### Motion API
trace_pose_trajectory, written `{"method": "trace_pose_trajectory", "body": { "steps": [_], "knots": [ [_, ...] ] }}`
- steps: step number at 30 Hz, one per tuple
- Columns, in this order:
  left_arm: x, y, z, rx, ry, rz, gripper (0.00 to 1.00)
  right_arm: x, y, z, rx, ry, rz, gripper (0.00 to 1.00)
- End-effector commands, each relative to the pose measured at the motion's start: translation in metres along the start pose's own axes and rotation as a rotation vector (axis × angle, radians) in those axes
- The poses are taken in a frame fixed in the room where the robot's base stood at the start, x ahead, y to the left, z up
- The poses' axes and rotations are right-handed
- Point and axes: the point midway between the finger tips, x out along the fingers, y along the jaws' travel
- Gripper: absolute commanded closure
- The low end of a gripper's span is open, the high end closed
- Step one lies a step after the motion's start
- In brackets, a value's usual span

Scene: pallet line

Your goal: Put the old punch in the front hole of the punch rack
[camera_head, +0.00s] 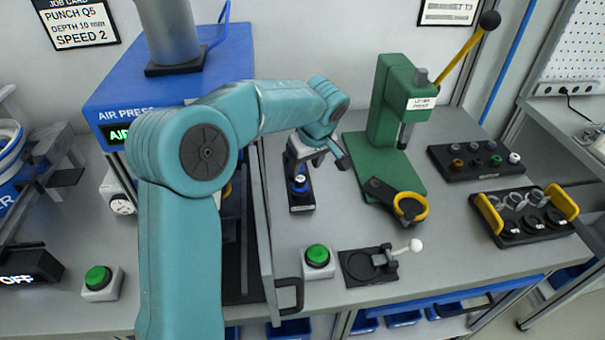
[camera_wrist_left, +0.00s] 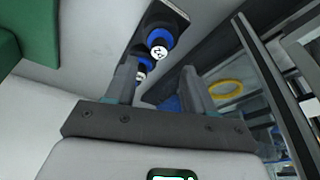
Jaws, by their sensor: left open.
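The punch rack (camera_head: 302,207) is a small black block on the bench, left of the green press. A blue punch with a white marked top (camera_head: 299,181) stands upright in it. In the left wrist view the rack (camera_wrist_left: 176,14) is at the top, with that punch (camera_wrist_left: 160,42). A second blue and white piece (camera_wrist_left: 141,73) shows lower, beside one finger; I cannot tell which is the old punch. My left gripper (camera_head: 318,158) is open above the rear of the rack; it also shows in the wrist view (camera_wrist_left: 162,82). My right gripper is out of view.
The green press (camera_head: 395,110) with its yellow handle stands right of the rack. The open door (camera_head: 264,230) of the blue air press (camera_head: 130,85) is close on the left. A green button (camera_head: 317,256) and a black fixture (camera_head: 365,268) lie in front.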

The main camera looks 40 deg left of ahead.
Motion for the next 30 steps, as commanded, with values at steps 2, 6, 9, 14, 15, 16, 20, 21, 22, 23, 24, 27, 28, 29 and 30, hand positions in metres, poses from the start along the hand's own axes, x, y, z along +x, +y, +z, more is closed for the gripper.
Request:
{"method": "trace_pose_trajectory", "body": {
  "steps": [2,6,9,14,15,16,20,21,22,23,24,27,28,29,30],
  "knots": [
    [-0.019,0.001,0.0,0.0,0.002,0.005,0.46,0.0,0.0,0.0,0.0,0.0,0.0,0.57],
    [-0.043,0.001,0.0,0.0,0.001,0.003,0.46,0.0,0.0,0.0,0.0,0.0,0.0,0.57],
    [-0.053,0.001,0.0,0.0,0.001,0.002,0.46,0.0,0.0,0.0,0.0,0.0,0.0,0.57],
    [-0.057,0.0,0.0,0.0,-0.001,-0.001,0.46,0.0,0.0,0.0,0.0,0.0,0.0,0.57],
    [-0.057,0.0,0.0,0.0,-0.001,-0.001,0.46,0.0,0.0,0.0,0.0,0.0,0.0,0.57],
    [-0.057,0.0,0.0,0.0,-0.001,-0.001,0.46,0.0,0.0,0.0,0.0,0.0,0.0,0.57],
    [-0.057,0.0,0.0,0.0,-0.001,-0.001,0.46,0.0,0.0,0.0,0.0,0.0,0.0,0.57],
    [-0.057,0.0,0.0,0.0,-0.001,-0.001,0.46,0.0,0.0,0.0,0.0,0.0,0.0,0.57],
    [-0.057,0.0,0.0,0.0,-0.001,-0.001,0.46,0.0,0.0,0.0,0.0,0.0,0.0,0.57],
    [-0.057,0.0,0.0,0.0,-0.001,0.0,0.46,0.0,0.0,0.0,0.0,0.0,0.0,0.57],
    [-0.057,0.0,0.0,0.0,-0.001,-0.001,0.46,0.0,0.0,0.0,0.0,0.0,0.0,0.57],
    [-0.057,0.0,0.0,0.0,-0.001,0.0,0.46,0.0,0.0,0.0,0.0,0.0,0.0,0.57],
    [-0.057,0.0,0.0,0.0,-0.001,0.0,0.46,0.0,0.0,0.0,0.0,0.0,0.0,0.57],
    [-0.057,0.0,0.0,0.0,-0.001,0.0,0.46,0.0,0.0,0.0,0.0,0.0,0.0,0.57],
    [-0.057,0.0,0.0,0.0,-0.001,0.0,0.46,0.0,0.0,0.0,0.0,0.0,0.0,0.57]
  ]
}}
